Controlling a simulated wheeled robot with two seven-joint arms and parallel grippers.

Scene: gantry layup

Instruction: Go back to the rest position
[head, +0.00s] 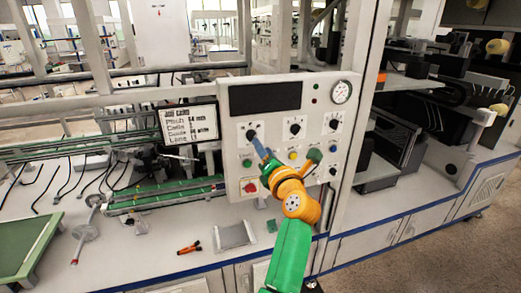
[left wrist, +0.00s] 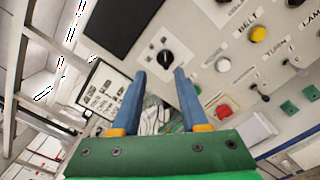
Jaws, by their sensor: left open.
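My left gripper (head: 259,146) is in front of the control panel (head: 310,98), near its left knob (head: 251,133). In the left wrist view the two blue fingers of my left gripper (left wrist: 156,95) stand apart with nothing between them. The black knob (left wrist: 165,59) on its white plate lies beyond the fingertips, and I cannot tell from the picture how close they are. My green and orange left arm hides part of the panel's lower middle. My right gripper shows in neither view.
A pressure gauge (head: 341,92), a dark display (head: 265,97) and a red button (head: 250,187) are on the panel. A text sign (head: 188,124) stands left of it. An orange tool (head: 189,248) and a grey plate (head: 235,235) lie on the bench below.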

